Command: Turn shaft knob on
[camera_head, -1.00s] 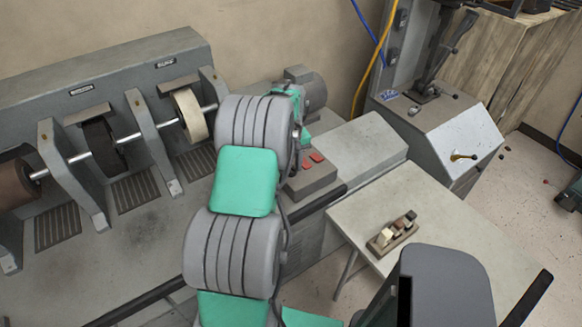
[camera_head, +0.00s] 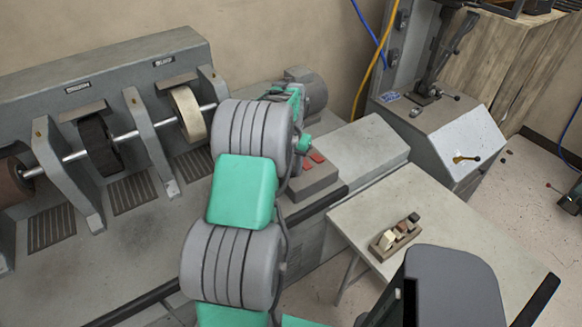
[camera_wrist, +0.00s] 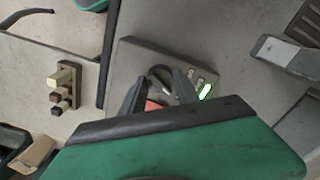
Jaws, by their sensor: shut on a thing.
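The grey control box (camera_wrist: 127,62) lies below my gripper in the wrist view. The dark round shaft knob (camera_wrist: 160,80) is on its top, between my gripper's (camera_wrist: 160,88) two dark fingers, which are shut on it. A red button (camera_wrist: 153,105) is partly hidden by the gripper. A small green light (camera_wrist: 205,91) glows to the right of the knob. In the head view the control box (camera_head: 318,186) shows its red buttons (camera_head: 318,157); my arm hides the knob and fingertips there.
The machine's shaft (camera_head: 72,158) carries several wheels, including a pale one (camera_head: 187,114), at left. A grey side table (camera_head: 440,215) with a small block rack (camera_head: 396,238) stands at right; the rack also shows in the wrist view (camera_wrist: 66,86). A motor (camera_head: 307,92) sits behind my arm.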

